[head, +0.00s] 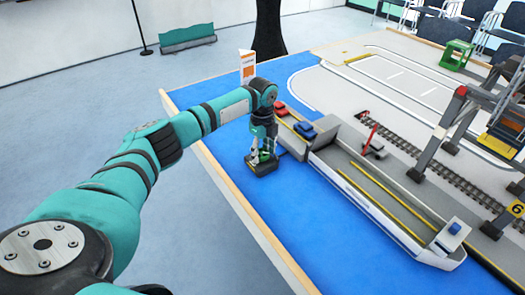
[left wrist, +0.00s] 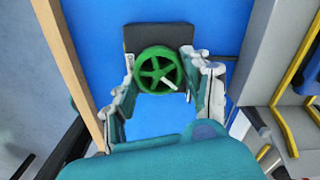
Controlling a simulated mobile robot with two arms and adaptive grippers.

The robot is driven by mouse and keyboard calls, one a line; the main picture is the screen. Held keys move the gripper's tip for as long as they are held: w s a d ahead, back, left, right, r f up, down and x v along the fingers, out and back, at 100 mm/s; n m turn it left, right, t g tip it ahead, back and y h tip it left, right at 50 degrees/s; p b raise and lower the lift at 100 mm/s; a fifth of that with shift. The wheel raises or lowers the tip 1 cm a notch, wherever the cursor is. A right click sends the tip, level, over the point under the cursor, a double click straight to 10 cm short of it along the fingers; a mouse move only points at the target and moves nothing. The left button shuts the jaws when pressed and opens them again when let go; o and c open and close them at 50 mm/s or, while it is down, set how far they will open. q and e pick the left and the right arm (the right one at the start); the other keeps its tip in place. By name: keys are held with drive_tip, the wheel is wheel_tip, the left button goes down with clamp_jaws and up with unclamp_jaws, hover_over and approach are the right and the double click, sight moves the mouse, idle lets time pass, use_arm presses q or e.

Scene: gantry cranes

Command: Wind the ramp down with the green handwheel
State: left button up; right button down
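The green handwheel (left wrist: 160,70) is mounted on a dark grey base (left wrist: 145,38) on the blue surface. A small white handle stands on its rim. My left gripper (left wrist: 159,57) is open, with one finger on each side of the wheel, close to the rim; I cannot tell if they touch it. In the head view my left gripper (head: 263,147) points down over the dark base (head: 262,168) and partly hides the wheel. A grey ramp-like slab (head: 292,142) stands beside it at the end of a grey ship; its angle is unclear. My right gripper is not in view.
The long grey ship (head: 436,257) with yellow stripes lies right of the wheel. A red car (head: 281,108) and a blue car (head: 306,130) are near its end. An orange-and-white sign (head: 247,66) stands behind. Gantry cranes stand at right. Blue surface is clear in front.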

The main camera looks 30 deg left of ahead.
use_arm(q)
drive_tip(key=c, duration=0.5)
